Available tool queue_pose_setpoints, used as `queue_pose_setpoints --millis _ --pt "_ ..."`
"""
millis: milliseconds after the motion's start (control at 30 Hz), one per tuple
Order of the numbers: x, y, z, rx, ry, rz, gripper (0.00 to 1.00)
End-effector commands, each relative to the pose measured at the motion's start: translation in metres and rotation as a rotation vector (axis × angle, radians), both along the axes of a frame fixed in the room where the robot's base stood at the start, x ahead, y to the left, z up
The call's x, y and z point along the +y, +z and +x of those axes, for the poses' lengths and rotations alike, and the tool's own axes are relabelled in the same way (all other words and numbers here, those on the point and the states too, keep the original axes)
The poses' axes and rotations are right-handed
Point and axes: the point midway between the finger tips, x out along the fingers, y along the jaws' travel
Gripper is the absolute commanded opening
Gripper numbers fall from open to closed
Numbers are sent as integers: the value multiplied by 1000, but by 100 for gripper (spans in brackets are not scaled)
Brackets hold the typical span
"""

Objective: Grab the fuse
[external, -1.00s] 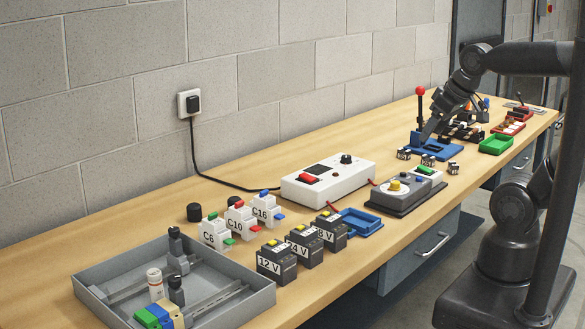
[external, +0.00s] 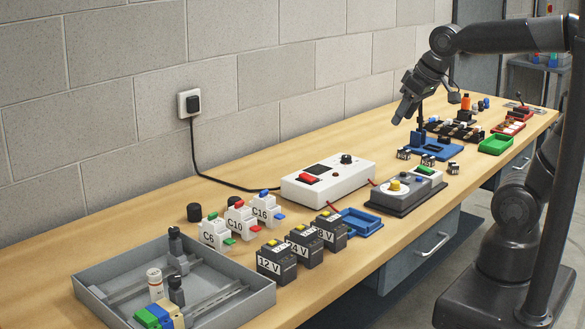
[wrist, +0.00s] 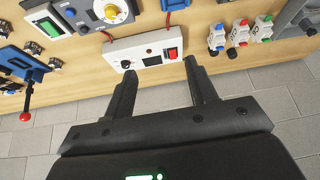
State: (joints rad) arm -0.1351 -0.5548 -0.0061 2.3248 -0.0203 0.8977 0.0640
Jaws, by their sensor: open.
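A small upright white cylinder with a reddish mark (external: 155,285), which looks like the fuse, stands in the grey tray (external: 245,291) at the front left. It does not show clearly in the wrist view. My gripper (external: 402,116) is in the air above the far half of the bench, well away from the tray. In the wrist view, the two fingers of my gripper (wrist: 161,72) are apart with nothing held between them.
A white box with a red switch (external: 327,181) stands mid-bench. Breakers (external: 215,233) and dark voltage blocks (external: 276,262) stand between it and the tray. A blue base (external: 435,148) is near my gripper. A red-knobbed lever (wrist: 25,116) shows in the wrist view.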

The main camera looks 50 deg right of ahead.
Motion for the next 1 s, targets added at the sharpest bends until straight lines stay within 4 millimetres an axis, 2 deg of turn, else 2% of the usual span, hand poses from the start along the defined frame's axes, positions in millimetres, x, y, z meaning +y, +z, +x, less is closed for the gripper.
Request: queue_pose_setpoints --millis 33,267,367,500,667,800,1000 --pt "13 5 17 9 24 0 52" --pt "80 21 87 29 109 5 52" --pt "115 22 114 37 144 5 52" --pt "172 17 146 47 194 3 52" --pt "245 4 175 57 253 -2 52" --pt "314 -16 190 65 304 -8 52" --pt "418 -55 193 72 379 -18 52"
